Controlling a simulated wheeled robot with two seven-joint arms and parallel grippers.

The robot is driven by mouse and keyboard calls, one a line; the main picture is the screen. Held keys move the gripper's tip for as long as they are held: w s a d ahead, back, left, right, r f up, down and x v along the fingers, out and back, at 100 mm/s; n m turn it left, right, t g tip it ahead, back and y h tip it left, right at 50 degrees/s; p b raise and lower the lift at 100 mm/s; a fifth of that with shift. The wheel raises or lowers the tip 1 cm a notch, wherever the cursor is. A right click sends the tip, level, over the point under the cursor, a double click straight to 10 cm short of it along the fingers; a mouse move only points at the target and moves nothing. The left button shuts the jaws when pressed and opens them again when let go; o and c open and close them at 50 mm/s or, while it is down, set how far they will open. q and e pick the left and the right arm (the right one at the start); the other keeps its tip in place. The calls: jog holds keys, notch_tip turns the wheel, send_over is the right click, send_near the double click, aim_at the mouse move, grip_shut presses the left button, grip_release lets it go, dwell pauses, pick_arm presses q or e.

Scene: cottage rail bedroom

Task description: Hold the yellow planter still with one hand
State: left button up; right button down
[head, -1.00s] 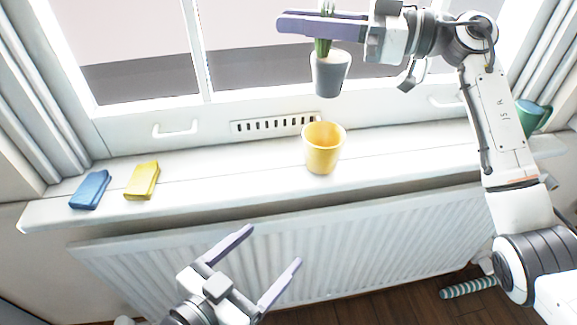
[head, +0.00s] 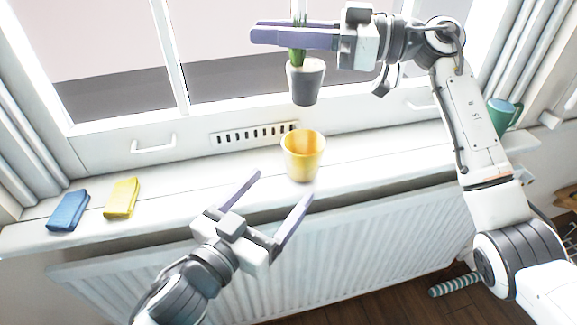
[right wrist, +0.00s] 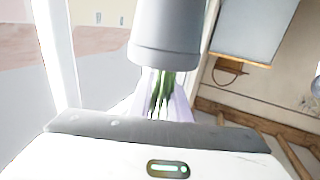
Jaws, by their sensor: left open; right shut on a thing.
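The yellow planter (head: 303,158) stands upright and empty on the windowsill, near its middle. My left gripper (head: 274,193) is open and empty in front of the sill, below and to the left of the planter, not touching it. My right gripper (head: 268,34) is shut on the green stem of a potted plant, whose grey pot (head: 305,82) hangs upright above and just behind the planter in the head view. The grey pot also shows in the right wrist view (right wrist: 168,30), with the green stem (right wrist: 161,95) between the fingers.
A blue cloth-like block (head: 68,210) and a yellow one (head: 121,198) lie on the left of the windowsill (head: 210,185). A green mug (head: 502,113) stands at its right end. A radiator (head: 370,235) is below the sill. The sill beside the planter is clear.

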aim_at(310, 152)
pick_arm(q)
jog(key=x, duration=1)
jog(key=shift+w+d, duration=0.2)
jog(key=shift+w, duration=0.1)
jog(key=c, duration=1.2)
